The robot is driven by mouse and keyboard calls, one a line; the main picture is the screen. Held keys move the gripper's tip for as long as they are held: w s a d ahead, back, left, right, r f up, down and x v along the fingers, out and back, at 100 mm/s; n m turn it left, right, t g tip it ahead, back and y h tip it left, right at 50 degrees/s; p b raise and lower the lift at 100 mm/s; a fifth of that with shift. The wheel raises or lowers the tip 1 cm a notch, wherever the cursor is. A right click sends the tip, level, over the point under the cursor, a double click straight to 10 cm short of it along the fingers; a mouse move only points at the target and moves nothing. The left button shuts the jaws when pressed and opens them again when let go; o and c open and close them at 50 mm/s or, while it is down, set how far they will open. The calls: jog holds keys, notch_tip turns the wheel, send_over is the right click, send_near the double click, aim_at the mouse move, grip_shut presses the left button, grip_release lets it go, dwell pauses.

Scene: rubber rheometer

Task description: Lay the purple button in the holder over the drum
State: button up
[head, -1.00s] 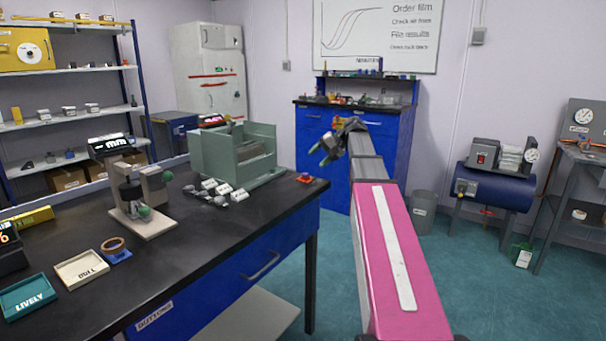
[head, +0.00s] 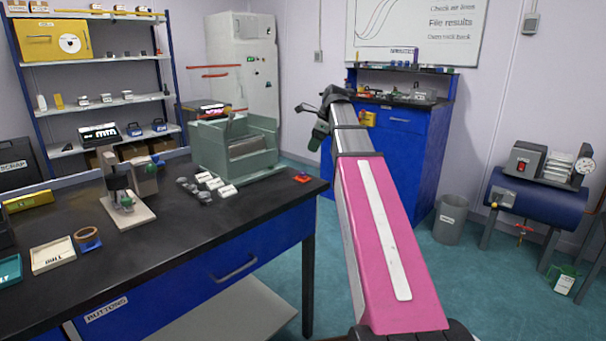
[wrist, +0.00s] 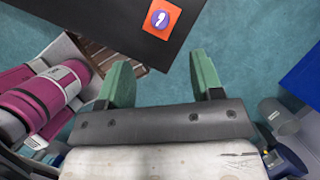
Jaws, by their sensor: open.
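The purple button (wrist: 160,18) is a round disc with a white mark. It lies on an orange-red square pad (wrist: 151,31) at the dark bench corner in the wrist view. In the head view the pad (head: 303,179) is small, at the bench's right end. My gripper (wrist: 160,78) is open and empty, its green fingers apart, short of the pad in the picture. It also shows in the head view (head: 318,128), beyond the bench end. The drum (head: 248,146) lies in a grey-green open housing (head: 238,167) on the bench. The holder is not clear at this size.
Several labelled small pieces (head: 205,183) lie before the housing. A press-like device (head: 124,192), a cream tray (head: 52,255) and a tape-like ring (head: 87,238) stand farther left. A blue cabinet (head: 395,160) is behind my arm.

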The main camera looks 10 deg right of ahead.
send_over(302, 172)
jog(key=s+d, duration=0.1)
jog(key=d, duration=0.1)
notch_tip(302, 172, down, 5)
jog(key=shift+d+r, duration=0.1)
jog(key=shift+d, duration=0.05)
jog(key=shift+d+x, duration=0.15)
jog(key=shift+x, duration=1.25)
jog(key=shift+d+x, duration=0.15)
jog(key=shift+x, duration=1.2)
jog(key=c, duration=1.1)
jog(key=shift+o, duration=0.2)
